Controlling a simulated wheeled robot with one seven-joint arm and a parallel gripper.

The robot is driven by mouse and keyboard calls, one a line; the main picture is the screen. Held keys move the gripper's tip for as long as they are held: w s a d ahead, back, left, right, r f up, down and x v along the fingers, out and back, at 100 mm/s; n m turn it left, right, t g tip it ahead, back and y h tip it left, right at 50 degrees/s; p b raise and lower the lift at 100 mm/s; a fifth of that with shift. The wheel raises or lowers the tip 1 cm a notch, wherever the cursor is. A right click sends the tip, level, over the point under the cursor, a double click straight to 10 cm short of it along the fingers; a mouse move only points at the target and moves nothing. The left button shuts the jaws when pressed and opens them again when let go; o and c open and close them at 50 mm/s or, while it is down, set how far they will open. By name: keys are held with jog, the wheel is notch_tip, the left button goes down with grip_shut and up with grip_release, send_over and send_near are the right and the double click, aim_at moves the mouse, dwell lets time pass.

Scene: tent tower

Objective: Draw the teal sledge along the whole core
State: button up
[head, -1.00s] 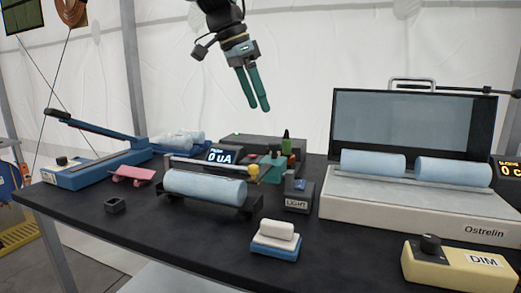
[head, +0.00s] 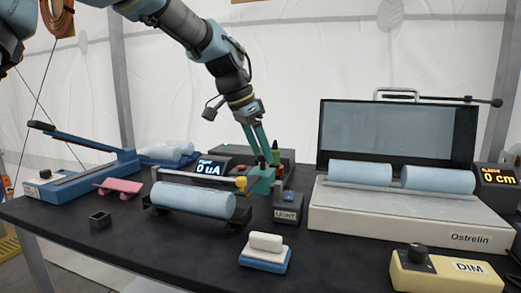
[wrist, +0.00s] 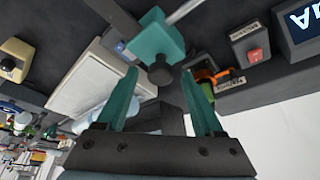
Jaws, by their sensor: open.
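The teal sledge (head: 262,181) is a small block at the right end of a rail (head: 200,176) that runs along the core. The core (head: 193,200) is a pale blue cylinder lying in a black cradle (head: 240,212). My gripper (head: 263,155) points down just above the sledge, its teal fingers apart and empty. In the wrist view the sledge (wrist: 156,38) lies beyond the fingertips, with a dark knob (wrist: 161,74) between the two finger lines. I cannot tell whether the fingers touch the knob.
A yellow knob (head: 240,183) sits beside the sledge. A LIGHT box (head: 287,207) stands close right, a green-tipped item (head: 276,154) behind. A meter (head: 210,169) reads 0 uA. The large Ostrelin unit (head: 410,215) fills the right.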

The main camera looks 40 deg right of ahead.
grip_shut()
dwell(0.5)
dwell(0.8)
